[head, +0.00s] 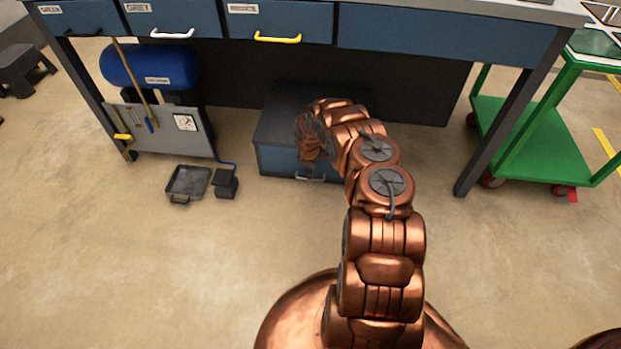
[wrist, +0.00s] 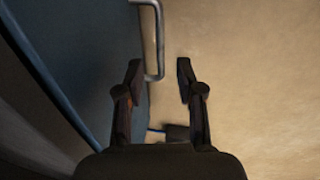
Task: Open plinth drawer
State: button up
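The plinth drawer is the blue front (head: 275,160) of a low dark cabinet under the bench, and it looks shut. Its grey bar handle (head: 311,178) shows low on the front, partly hidden by my arm. In the wrist view the blue front (wrist: 85,60) fills the left side and the handle (wrist: 160,35) stands out from it. My gripper (wrist: 160,80) is open, with the handle's near end between or just ahead of its fingertips. I cannot tell whether they touch. In the head view my wrist hides the fingers.
The bench above has blue drawers with a white handle (head: 172,34) and a yellow handle (head: 277,39). A blue tank unit (head: 150,66) stands at left. A dark tray (head: 187,183) and a small dark pedal-like box (head: 225,183) lie on the floor. A green cart (head: 540,150) stands right. The front floor is clear.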

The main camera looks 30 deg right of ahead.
jog(key=shift+w+d+f+b, duration=0.15)
jog(key=shift+f+b, duration=0.1)
jog(key=shift+f, duration=0.8)
jog(key=shift+w+d+f+b, duration=0.15)
jog(key=shift+f+b, duration=0.15)
jog(key=shift+f, duration=0.7)
jog(key=shift+w+d+f+b, duration=0.15)
jog(key=shift+f+b, duration=0.1)
jog(key=shift+f, duration=0.8)
grip_shut()
